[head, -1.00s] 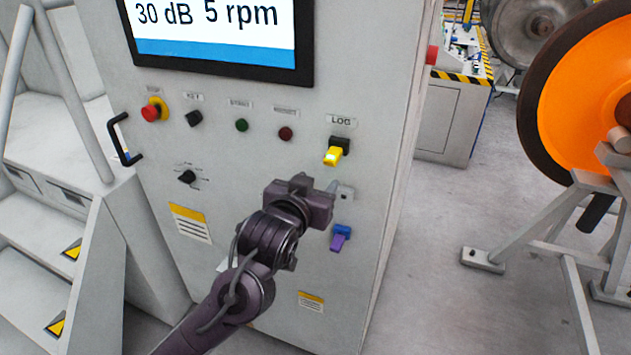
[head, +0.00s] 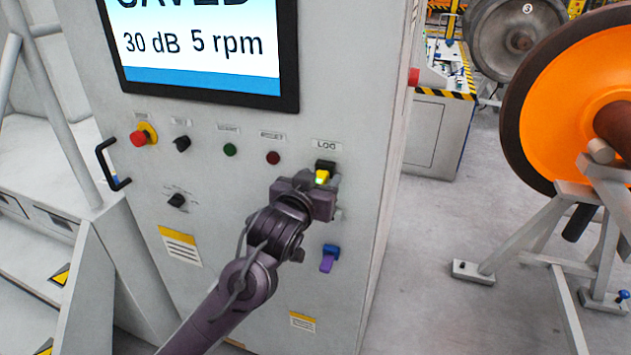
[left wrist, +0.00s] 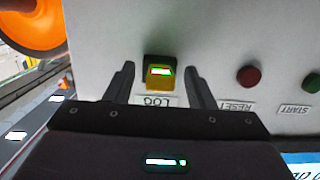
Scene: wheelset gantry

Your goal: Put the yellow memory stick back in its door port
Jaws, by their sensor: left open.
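The yellow memory stick (head: 322,177) sits in the black socket under the LOG label on the cabinet door; its end has a green light. It also shows in the left wrist view (left wrist: 160,77), against the black socket (left wrist: 149,62). My left gripper (left wrist: 160,70) is open, with one finger on each side of the stick and visible gaps to it. In the head view, the left gripper (head: 322,188) is just in front of and below the LOG socket. A small grey fitting on the door below LOG is mostly hidden behind the gripper. My right gripper is out of view.
A blue-purple stick (head: 328,259) is in a door fitting lower down. A red knob (head: 138,139), a green button (head: 229,150) and a red button (head: 273,158) are to the left. The screen (head: 200,45) reads SAVED. An orange wheel (head: 570,110) stands at right.

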